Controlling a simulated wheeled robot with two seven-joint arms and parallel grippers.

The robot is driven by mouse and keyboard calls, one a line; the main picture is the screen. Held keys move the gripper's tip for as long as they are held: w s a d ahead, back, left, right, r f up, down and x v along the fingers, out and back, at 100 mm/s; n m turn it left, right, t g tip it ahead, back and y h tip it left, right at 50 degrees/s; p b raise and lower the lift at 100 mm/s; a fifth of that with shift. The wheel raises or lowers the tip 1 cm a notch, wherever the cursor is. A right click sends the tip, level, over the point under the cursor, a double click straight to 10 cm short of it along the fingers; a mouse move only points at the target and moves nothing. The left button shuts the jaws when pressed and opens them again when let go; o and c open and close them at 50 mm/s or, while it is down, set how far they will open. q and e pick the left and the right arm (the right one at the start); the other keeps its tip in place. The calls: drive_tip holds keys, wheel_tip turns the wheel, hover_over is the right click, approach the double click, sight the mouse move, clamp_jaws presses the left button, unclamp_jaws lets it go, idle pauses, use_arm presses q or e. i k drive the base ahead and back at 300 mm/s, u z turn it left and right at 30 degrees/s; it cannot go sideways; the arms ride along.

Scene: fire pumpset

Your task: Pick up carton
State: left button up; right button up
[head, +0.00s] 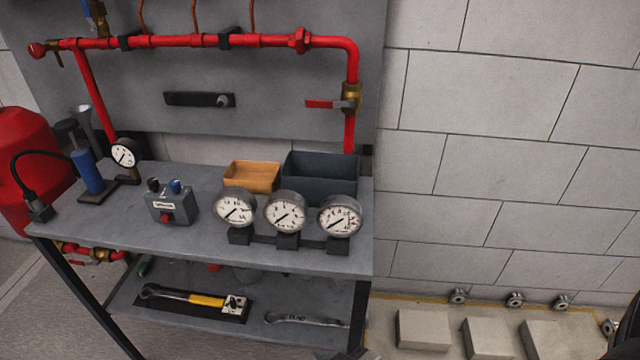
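A small open orange-brown box (252,176), the only carton-like thing I see, sits on the grey workbench top (120,214). It stands behind the left gauge and directly left of a dark blue-grey bin. Its front lower part is partly hidden by the gauge. I cannot see into its bottom clearly. Neither of my grippers can be made out in the head view. A dark shape is cut off at the right edge, and a small grey piece shows at the bottom edge; I cannot tell what they are.
Three dial gauges (285,212) on a stand line the bench front. A dark bin (318,178), control box (172,204) and blue cylinder (88,172) share the bench. Red pipe (200,42) runs behind. A lower shelf holds a wrench (304,320). Pale blocks (424,330) lie right.

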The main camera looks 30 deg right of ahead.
sight(258, 177)
drive_tip(key=u, duration=1.65)
drive_tip(key=i, duration=1.2)
drive_tip(key=z, duration=3.9)
